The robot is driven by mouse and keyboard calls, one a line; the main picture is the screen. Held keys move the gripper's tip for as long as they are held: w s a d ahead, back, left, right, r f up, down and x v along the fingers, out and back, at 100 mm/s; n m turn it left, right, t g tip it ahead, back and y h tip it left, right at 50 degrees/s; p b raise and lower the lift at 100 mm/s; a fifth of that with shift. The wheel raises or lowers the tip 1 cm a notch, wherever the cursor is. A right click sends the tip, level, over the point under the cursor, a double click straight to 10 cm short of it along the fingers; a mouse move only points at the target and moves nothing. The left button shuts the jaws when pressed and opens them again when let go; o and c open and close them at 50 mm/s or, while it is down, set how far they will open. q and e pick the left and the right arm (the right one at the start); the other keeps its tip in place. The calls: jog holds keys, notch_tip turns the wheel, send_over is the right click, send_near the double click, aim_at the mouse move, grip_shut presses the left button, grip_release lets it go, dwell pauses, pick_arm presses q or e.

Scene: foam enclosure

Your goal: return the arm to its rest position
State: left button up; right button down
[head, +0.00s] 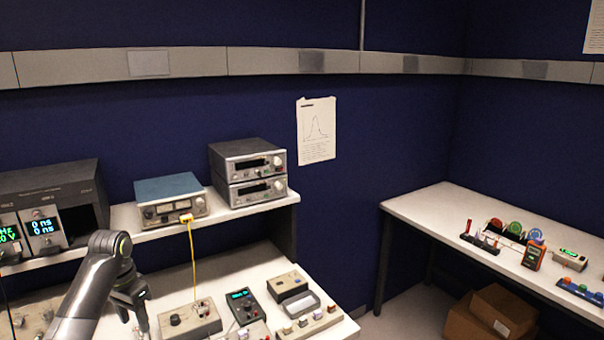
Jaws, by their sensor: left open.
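My left arm comes in from the bottom left of the head view, over the left bench. My left gripper (142,322) points down at the end of this arm, with its jaws open. It is just left of a grey box with a knob (189,319) on the bench; whether it touches anything cannot be told. The fingertips are near the bottom edge of the picture. My right arm and right gripper are not in view.
A shelf above the bench holds a rack unit (52,201), a blue-topped instrument (170,199) and stacked grey instruments (248,172). A yellow cable (193,260) hangs from the shelf to the bench. A second table (440,205) stands right, with cardboard boxes (490,314) below.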

pick_arm(q)
jog(key=s+d+f+n+t+y, duration=0.1)
jog(key=s+d+f, duration=0.2)
jog(key=s+f, duration=0.55)
jog(key=s+d+f, duration=0.2)
jog(key=s+f, duration=0.6)
jog(key=s, duration=0.1)
jog(key=s+d+r+n+t+y, duration=0.1)
jog(key=s+d+r+n, duration=0.1)
jog(key=s, duration=0.8)
jog(key=s+d+r+n+t, duration=0.1)
jog(key=s+r+n+t, duration=0.1)
jog(key=s, duration=0.8)
notch_tip(320, 180, down, 29)
jog(key=a+g+b, duration=0.2)
jog(key=b, duration=0.3)
jog(key=s+d+f+b, duration=0.1)
jog(key=s+f+b, duration=0.1)
jog(key=s+f, duration=0.5)
jog(key=s+f+g+b, duration=0.1)
jog(key=s+f+b, duration=0.2)
jog(key=s+f, duration=0.5)
notch_tip(320, 180, down, 7)
jog(key=shift+d+f+h, duration=0.1)
jog(key=shift+d+h, duration=0.3)
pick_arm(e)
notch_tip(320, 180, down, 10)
